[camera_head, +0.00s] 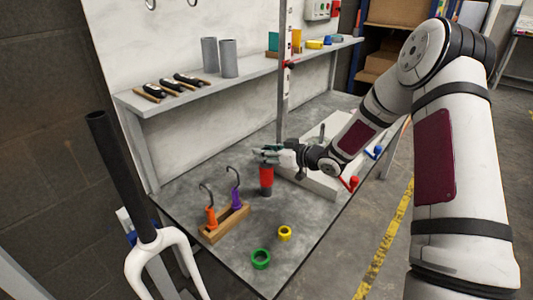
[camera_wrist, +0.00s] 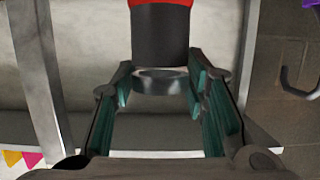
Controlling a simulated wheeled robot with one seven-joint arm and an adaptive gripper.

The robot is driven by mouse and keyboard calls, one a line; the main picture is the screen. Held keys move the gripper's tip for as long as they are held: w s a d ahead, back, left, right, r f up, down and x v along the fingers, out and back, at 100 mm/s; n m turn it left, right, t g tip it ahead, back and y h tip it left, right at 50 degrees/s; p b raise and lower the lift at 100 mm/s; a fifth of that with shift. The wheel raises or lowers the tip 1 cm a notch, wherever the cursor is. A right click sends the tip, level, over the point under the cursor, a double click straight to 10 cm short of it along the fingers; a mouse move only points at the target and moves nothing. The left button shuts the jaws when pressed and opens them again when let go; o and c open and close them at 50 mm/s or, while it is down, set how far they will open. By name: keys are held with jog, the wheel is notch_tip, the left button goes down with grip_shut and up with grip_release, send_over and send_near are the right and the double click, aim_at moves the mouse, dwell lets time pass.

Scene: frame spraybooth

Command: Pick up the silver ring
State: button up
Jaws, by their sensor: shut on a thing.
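The silver ring (camera_wrist: 158,82) shows as a dark grey band between the fingers of my gripper (camera_wrist: 160,95) in the wrist view. My gripper is shut on it, with a finger on each side. The ring is at the end of the black part of a red and black cylinder (camera_wrist: 160,35); I cannot tell whether they touch. In the head view my gripper (camera_head: 268,154) is just above this upright cylinder (camera_head: 266,175), and its fingers hide the ring.
A wooden block (camera_head: 226,222) with orange- and purple-handled hooks stands left of the gripper. A yellow ring (camera_head: 285,233) and a green ring (camera_head: 261,259) lie near the table's front edge. A shelf (camera_head: 262,68) runs behind; a light box (camera_head: 312,180) sits to the right.

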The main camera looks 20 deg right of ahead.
jog(key=s+a+p+v, duration=0.1)
jog(key=p+v, duration=0.3)
jog(key=v, duration=1.2)
jog(key=shift+s+f, duration=0.2)
